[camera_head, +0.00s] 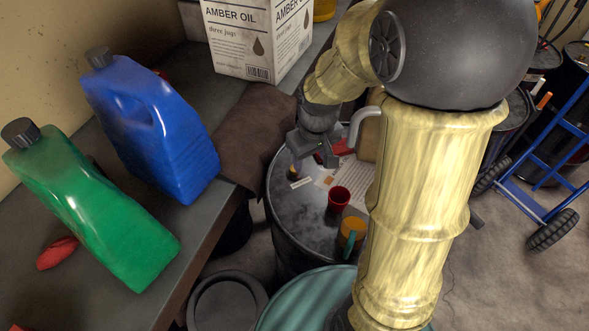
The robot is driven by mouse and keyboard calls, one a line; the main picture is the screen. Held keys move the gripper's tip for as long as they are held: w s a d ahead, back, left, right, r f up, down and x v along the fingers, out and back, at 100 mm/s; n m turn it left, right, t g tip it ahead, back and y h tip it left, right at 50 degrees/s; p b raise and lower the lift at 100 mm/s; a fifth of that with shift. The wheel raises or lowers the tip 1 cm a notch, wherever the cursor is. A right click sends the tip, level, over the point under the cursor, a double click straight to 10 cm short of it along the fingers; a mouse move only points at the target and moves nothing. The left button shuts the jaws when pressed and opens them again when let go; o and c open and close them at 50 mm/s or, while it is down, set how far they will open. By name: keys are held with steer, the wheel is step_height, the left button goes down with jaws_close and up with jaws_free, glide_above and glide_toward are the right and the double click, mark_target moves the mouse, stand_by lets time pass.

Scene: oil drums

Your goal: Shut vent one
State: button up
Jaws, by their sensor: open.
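My gripper (312,152) hangs open over the far left part of a dark drum's top (301,221). A small dark fitting with a yellowish part (295,168) stands on the drum top just below the gripper, beside a small white label (301,183). It may be vent one, but the label is too small to read and I cannot tell whether the fitting is open or shut. I see no contact with it. A red piece (343,147) shows just right of the gripper; my arm hides the drum's right side.
A red cup (339,197) and an orange-and-teal mug (352,235) stand on the drum. A teal drum (290,308) is nearer. A bench at left holds a green jug (95,210), a blue jug (150,125) and an amber oil box (240,40). A blue hand truck (545,160) stands right.

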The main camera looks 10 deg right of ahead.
steer(key=w+f+n+g+b, duration=0.1)
steer(key=w+f+n+b, duration=0.2)
steer(key=w, duration=0.5)
steer(key=w+f+n+g+b, duration=0.1)
steer(key=w+f+n+b, duration=0.2)
steer(key=w, duration=0.6)
steer(key=n, duration=0.2)
steer(key=shift+w+d+f+n, duration=0.15)
steer(key=shift+w+f+n, duration=0.15)
steer(key=shift+f+n, duration=0.1)
step_height(320, 180, down, 17)
steer(key=shift+f+p, duration=0.2)
steer(key=shift+p, duration=1)
steer(key=c, duration=1)
